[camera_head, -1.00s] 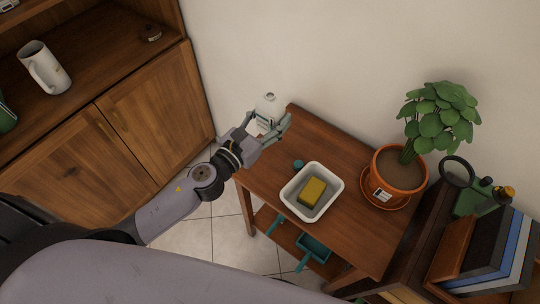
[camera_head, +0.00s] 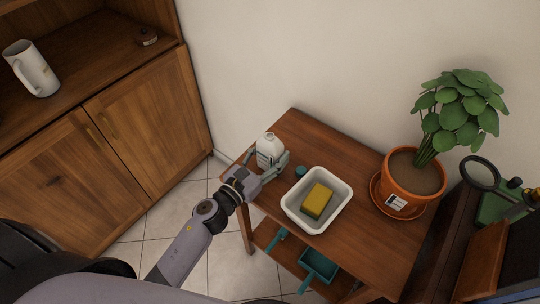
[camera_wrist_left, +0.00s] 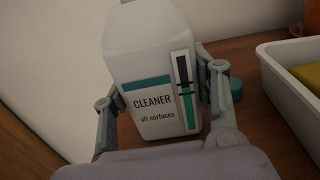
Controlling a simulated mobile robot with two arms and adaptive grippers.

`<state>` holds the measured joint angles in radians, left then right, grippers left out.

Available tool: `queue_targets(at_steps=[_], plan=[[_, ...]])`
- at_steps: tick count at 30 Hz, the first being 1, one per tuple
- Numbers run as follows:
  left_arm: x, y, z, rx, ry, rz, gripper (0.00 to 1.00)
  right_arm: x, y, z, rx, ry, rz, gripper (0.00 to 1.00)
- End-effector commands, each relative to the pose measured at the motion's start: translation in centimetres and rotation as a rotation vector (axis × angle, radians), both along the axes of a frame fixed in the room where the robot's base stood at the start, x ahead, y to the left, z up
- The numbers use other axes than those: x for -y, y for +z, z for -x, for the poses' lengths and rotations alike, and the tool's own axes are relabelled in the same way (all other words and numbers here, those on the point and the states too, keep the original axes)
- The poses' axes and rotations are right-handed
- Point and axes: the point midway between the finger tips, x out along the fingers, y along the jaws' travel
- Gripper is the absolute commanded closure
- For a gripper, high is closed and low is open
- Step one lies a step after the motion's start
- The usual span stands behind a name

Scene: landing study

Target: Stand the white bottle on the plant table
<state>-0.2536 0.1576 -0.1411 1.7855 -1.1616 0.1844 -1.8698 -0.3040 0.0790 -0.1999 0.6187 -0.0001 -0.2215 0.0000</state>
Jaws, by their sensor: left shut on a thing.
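The white bottle (camera_head: 268,149) is upright at the left end of the plant table (camera_head: 299,128). In the left wrist view the bottle (camera_wrist_left: 150,70) shows a "CLEANER all surfaces" label and leans slightly in the picture. My left gripper (camera_head: 272,163) is shut on the bottle, one finger on each side of it. The left wrist view shows both fingers (camera_wrist_left: 162,105) against its sides. The bottle's base is hidden by the gripper, so I cannot tell whether it touches the tabletop. My right gripper is not in view.
A white tub (camera_head: 341,192) with a yellow sponge (camera_head: 316,200) stands right of the bottle. A small teal cap (camera_head: 300,171) lies between them. A potted plant (camera_head: 413,175) stands farther right. Teal tools (camera_head: 318,265) are on the lower shelf. The table's back left is clear.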

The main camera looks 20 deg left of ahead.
Motion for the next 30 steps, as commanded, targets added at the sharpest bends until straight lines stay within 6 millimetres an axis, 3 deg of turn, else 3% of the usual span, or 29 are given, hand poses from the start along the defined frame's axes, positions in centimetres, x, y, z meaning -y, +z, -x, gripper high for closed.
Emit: queue_targets(at_steps=[7, 8, 16, 30], plan=[[0.01, -0.32, -0.03, 0.002, -0.001, 0.000, 0.80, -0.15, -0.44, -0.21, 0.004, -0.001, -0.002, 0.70], [0.01, -0.25, -0.02, 0.000, 0.000, 0.000, 0.45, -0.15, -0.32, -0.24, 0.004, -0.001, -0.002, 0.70], [0.01, -0.18, -0.02, 0.000, 0.000, 0.000, 0.27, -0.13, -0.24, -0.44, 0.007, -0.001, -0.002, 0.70], [-0.37, 0.05, -0.22, 0.001, -0.001, -0.002, 0.26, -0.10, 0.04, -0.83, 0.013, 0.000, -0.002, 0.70]])
